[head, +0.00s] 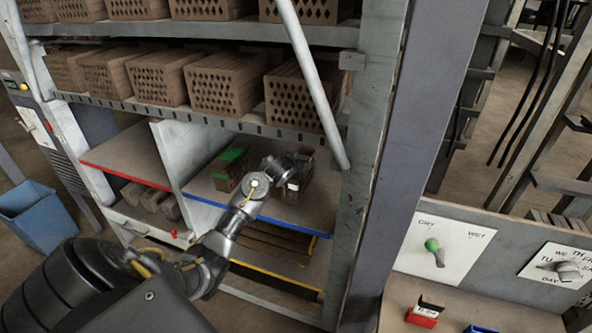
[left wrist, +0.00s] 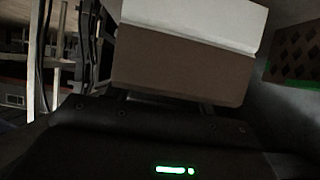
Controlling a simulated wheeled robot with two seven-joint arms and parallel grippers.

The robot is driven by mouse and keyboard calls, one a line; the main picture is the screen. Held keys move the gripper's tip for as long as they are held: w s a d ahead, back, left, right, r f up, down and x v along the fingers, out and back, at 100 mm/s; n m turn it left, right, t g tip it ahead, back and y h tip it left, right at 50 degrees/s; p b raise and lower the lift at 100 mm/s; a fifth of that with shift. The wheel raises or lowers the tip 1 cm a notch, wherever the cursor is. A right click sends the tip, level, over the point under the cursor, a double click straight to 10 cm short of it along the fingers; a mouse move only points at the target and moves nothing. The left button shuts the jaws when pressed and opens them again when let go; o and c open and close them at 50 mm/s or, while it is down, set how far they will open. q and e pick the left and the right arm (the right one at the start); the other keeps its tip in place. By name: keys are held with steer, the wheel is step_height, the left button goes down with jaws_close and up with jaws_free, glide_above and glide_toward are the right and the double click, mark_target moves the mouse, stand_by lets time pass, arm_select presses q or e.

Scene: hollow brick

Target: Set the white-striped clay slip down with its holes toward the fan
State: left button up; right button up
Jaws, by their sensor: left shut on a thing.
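My left gripper (head: 291,171) reaches into the blue-edged shelf bay (head: 262,207) and is shut on the white-striped clay slip (head: 295,185). In the left wrist view the slip (left wrist: 185,65) is a brown block with a broad white band, held in front of the gripper. Its holes are not visible there. I cannot tell whether it touches the shelf board. A green-striped slip (head: 230,166) stands to its left, apart from it; its holed face shows in the left wrist view (left wrist: 293,60). I cannot make out a fan. My right gripper is out of view.
Rows of holed bricks (head: 225,85) fill the shelf above. A white divider (head: 178,158) separates the blue-edged bay from a red-edged one (head: 128,157). A metal post (head: 372,120) stands close on the right. A DRY/WET dial (head: 433,250) is at lower right.

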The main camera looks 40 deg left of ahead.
arm_select(q)
steer(key=shift+a+f, duration=0.1)
steer(key=shift+a, duration=0.05)
steer(key=shift+w+f+p, duration=0.1)
steer(key=shift+f+p, duration=0.5)
steer(key=shift+f, duration=0.9)
steer(key=o, duration=0.7)
steer(key=shift+f, duration=0.2)
steer(key=shift+c, duration=0.2)
steer(key=o, duration=0.4)
steer(key=shift+r, duration=0.15)
